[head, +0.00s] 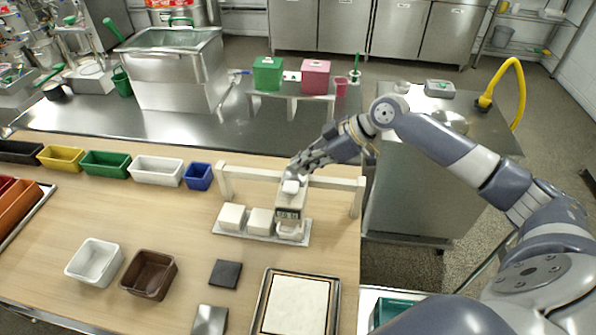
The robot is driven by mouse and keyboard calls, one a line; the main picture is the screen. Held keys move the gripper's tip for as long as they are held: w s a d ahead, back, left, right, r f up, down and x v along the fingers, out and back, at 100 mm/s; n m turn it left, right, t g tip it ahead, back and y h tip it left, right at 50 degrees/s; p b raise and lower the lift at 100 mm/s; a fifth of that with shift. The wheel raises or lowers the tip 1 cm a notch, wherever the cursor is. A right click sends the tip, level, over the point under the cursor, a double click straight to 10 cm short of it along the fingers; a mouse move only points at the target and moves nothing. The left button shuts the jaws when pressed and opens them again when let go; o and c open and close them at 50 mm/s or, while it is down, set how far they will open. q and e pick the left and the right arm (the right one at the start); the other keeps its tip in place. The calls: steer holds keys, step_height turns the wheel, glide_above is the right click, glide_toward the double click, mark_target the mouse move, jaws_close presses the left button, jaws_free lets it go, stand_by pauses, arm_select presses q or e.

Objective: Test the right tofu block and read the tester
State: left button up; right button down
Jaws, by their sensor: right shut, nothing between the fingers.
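Several white tofu blocks stand in a row on a pale tray (224,232): a left block (232,217), a middle block (260,221) and a right block (291,231). The tester (290,199), a pale upright device with a small dark display, stands over the right block and partly hides it. Whether it touches the block I cannot tell. The digits on the display are too small to read. My right gripper (293,176) is shut, just above the tester's top, with nothing between its fingers. My left gripper is not in view.
A low cream rail (262,176) runs just behind the tray. Yellow (61,158), green (106,163), white (157,169) and blue (198,176) bins line the table's back. White (94,261) and brown (149,274) bins and a framed white slab (297,304) are nearer.

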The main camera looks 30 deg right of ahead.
steer(key=b+v, duration=0.2)
steer(key=v, duration=0.4)
steer(key=shift+r, duration=0.25)
steer(key=shift+s, duration=0.1)
